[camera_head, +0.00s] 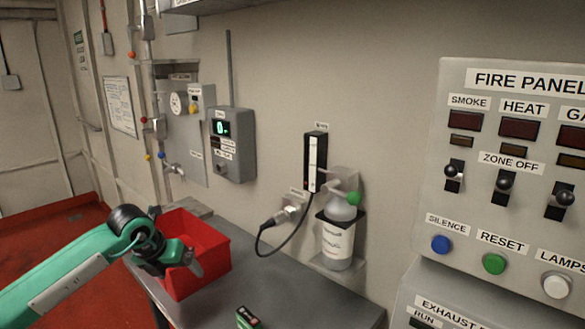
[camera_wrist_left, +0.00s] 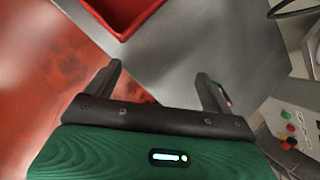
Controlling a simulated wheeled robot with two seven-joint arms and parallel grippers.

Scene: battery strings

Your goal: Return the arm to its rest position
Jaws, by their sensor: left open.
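My left arm comes in from the left in the head view, green with a black wrist. Its gripper (camera_head: 193,262) is in front of the red bin (camera_head: 208,270) and hides part of it. In the left wrist view the two dark fingers of my left gripper (camera_wrist_left: 160,82) stand wide apart with nothing between them. The red bin (camera_wrist_left: 122,30) shows at the top of that view, beyond the fingers and apart from them.
A bottle (camera_head: 340,235) stands in a wall holder. A cable hangs beside it. The fire panel (camera_head: 520,180) is at the right. Red floor (camera_head: 50,235) is at left.

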